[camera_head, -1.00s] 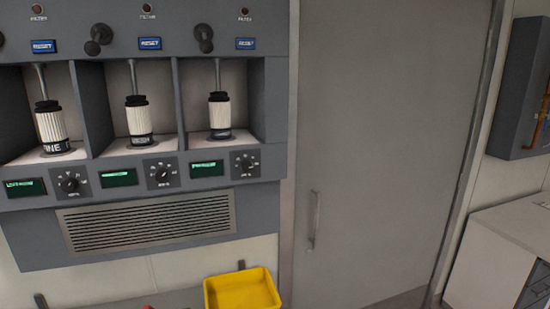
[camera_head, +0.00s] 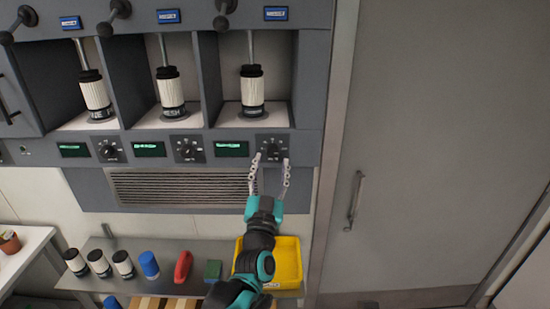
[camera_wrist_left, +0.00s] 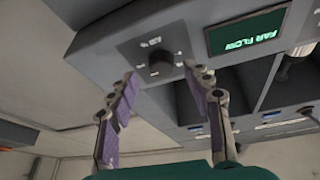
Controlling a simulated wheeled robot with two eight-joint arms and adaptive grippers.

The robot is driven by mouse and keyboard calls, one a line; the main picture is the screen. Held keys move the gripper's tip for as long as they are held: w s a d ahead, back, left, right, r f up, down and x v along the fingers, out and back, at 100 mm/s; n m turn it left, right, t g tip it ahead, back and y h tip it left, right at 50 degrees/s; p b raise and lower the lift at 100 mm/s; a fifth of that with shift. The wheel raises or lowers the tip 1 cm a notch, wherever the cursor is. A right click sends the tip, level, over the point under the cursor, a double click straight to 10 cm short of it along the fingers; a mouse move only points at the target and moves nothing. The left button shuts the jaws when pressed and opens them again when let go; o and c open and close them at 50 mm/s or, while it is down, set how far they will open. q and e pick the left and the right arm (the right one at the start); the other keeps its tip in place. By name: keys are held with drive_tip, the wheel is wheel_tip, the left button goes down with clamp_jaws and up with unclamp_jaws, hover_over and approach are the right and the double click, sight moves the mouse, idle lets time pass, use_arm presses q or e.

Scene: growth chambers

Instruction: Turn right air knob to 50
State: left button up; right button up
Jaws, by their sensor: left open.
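The right air knob (camera_head: 272,148) is a black dial on a dark plate below the rightmost chamber. It also shows in the left wrist view (camera_wrist_left: 160,62). Its small scale marks are too small to read. My left gripper (camera_head: 272,159) is open and empty, its two fingers pointing up at the knob's plate. In the left wrist view the fingertips (camera_wrist_left: 160,74) lie either side of the knob, and the knob shows between them. I cannot tell whether they touch the plate. The green display (camera_wrist_left: 248,32) beside the knob shows "AIR FLOW" lettering. My right gripper is not in view.
A vent grille (camera_head: 180,187) is below the knobs. A shelf (camera_head: 205,252) underneath holds dark-and-white cylinders, a blue one (camera_head: 149,265), a red object (camera_head: 183,266) and a yellow bin (camera_head: 288,262). A grey door (camera_head: 430,150) stands at the right.

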sight(273, 151)
use_arm(q)
drive_tip(key=shift+w+d+r, duration=0.1)
drive_tip(key=shift+w+r, duration=0.15)
drive_tip(key=shift+w, duration=0.4)
drive_tip(key=shift+w+r, duration=0.25)
drive_tip(key=shift+w, duration=0.1)
drive_tip(key=shift+c, duration=0.6)
clamp_jaws()
